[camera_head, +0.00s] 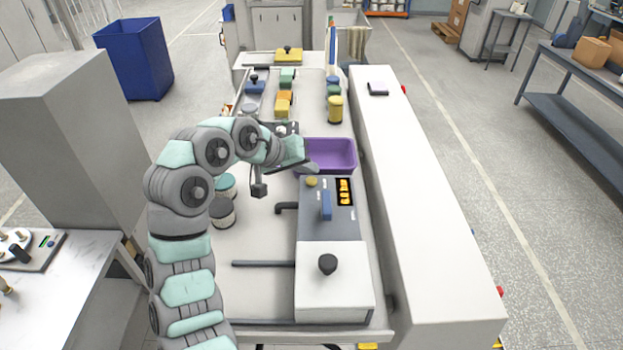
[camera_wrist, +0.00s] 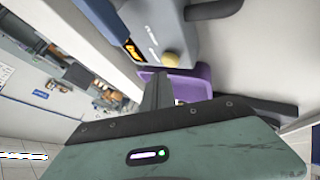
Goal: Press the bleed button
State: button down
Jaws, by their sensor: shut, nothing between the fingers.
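A round yellow button (camera_head: 311,182) sits on the grey top panel of a machine (camera_head: 340,225); it may be the bleed button, but its label is too small to read. The button also shows in the wrist view (camera_wrist: 171,60), just beyond my fingertips. My gripper (camera_head: 315,169) is shut and empty, beside the button on its far side, over the near edge of the purple bin (camera_head: 347,142). In the wrist view my gripper (camera_wrist: 158,74) points towards the panel and appears a small gap short of the button. Its exact height above the panel cannot be told.
The panel also bears a blue lever (camera_head: 326,205) and an orange-lit display (camera_head: 345,192). A black knob (camera_head: 327,264) stands on the machine's white front part. Bobbins (camera_head: 222,212) stand at left. Yellow and green spools (camera_head: 335,110) stand farther back. A long white ledge (camera_head: 420,220) runs along the right.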

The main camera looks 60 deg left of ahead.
aim_at(308, 182)
jog(key=shift+f, duration=0.1)
jog(key=shift+f+b, duration=0.35)
jog(key=shift+b, duration=0.2)
jog(key=shift+f+b, duration=0.4)
jog(key=shift+f, duration=0.05)
dwell(0.7)
jog(key=shift+r, duration=0.85)
jog(key=shift+r, duration=0.15)
jog(key=shift+r+b, duration=0.45)
jog(key=shift+r, duration=1.95)
